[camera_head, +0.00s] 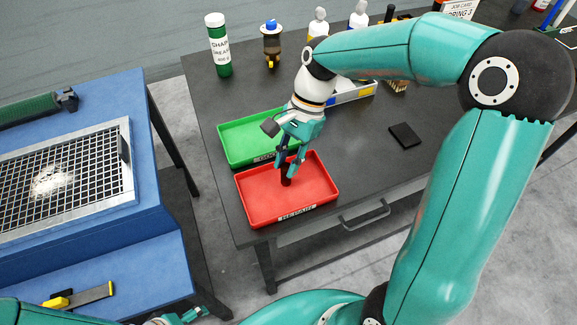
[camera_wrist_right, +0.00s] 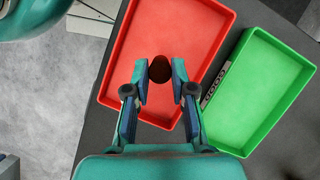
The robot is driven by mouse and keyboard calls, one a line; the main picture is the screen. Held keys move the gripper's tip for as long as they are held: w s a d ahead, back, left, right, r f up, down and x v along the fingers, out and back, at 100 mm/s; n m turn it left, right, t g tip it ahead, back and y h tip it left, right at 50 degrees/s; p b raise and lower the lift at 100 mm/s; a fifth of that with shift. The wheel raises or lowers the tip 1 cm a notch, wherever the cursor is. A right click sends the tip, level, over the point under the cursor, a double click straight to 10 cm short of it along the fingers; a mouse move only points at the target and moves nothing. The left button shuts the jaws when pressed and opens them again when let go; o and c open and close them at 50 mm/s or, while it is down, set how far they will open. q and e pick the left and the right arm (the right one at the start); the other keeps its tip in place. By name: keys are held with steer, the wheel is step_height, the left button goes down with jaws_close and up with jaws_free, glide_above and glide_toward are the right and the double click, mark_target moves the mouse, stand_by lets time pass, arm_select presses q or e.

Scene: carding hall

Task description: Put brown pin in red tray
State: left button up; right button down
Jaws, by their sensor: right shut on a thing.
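The red tray (camera_head: 258,206), labelled REPAIR, lies at the front left of the dark table. It fills the upper middle of the right wrist view (camera_wrist_right: 196,22). My right gripper (camera_head: 287,172) points down over this tray and is shut on the brown pin (camera_head: 286,182). The pin looks dark and upright, and its round end shows between the fingers in the right wrist view (camera_wrist_right: 160,68). I cannot tell whether the pin's lower end touches the tray floor. Part of my left gripper (camera_head: 185,316) shows at the bottom edge, mostly cut off, so its fingers are unclear.
A green tray (camera_head: 237,139) stands right behind the red one. A black flat block (camera_head: 404,135) lies on clear table at right. A blue bench (camera_head: 95,238) stands left.

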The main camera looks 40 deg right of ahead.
steer(key=shift+f, duration=1.25)
steer(key=shift+f, duration=0.1)
steer(key=c, duration=1)
jaws_free()
steer(key=v, duration=1.2)
steer(key=shift+d+p, duration=0.1)
steer(key=shift+p, duration=0.2)
